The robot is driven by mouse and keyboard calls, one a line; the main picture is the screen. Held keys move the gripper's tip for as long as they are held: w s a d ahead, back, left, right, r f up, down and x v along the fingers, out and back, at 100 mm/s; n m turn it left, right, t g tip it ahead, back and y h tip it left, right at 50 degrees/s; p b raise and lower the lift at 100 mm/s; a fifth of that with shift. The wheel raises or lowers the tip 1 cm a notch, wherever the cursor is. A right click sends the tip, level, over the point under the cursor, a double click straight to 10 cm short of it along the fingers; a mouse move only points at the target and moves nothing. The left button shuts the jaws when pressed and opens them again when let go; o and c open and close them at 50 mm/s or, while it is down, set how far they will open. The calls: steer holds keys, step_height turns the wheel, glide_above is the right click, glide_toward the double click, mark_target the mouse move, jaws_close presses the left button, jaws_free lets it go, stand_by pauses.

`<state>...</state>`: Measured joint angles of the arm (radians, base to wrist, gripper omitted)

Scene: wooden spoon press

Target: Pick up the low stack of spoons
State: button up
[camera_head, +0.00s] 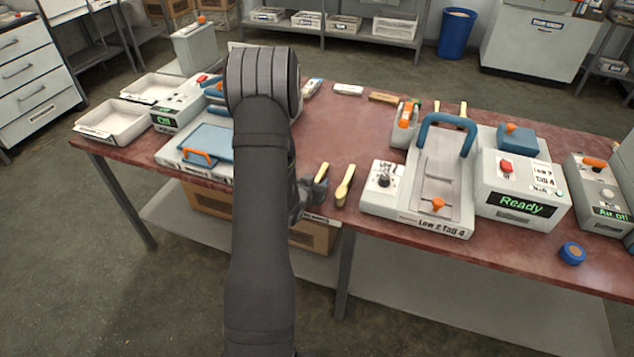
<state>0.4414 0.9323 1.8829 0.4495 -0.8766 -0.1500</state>
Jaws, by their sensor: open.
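Two pale wooden spoon pieces or stacks lie on the red-brown table near its front edge. The right one (344,187) lies in full view, its wider end toward the front. The left one (322,171) is partly covered by my gripper (318,187). I cannot tell from here which stack is lower. My gripper is small and dark in this view, just left of the right stack and over the front end of the left one. Its jaws are open, with nothing seen held. My arm hides part of the table to the left.
A press with a blue handle (447,121) and a "Low 2, Tall 4" label stands to the right. A "Ready" box (521,190) is beside it. A blue-lidded unit (205,143) and white trays (113,121) are left. A blue roll (572,253) lies front right.

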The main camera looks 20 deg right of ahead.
steer(key=c, duration=1)
steer(key=shift+o, duration=0.2)
steer(key=shift+r, duration=0.1)
jaws_close()
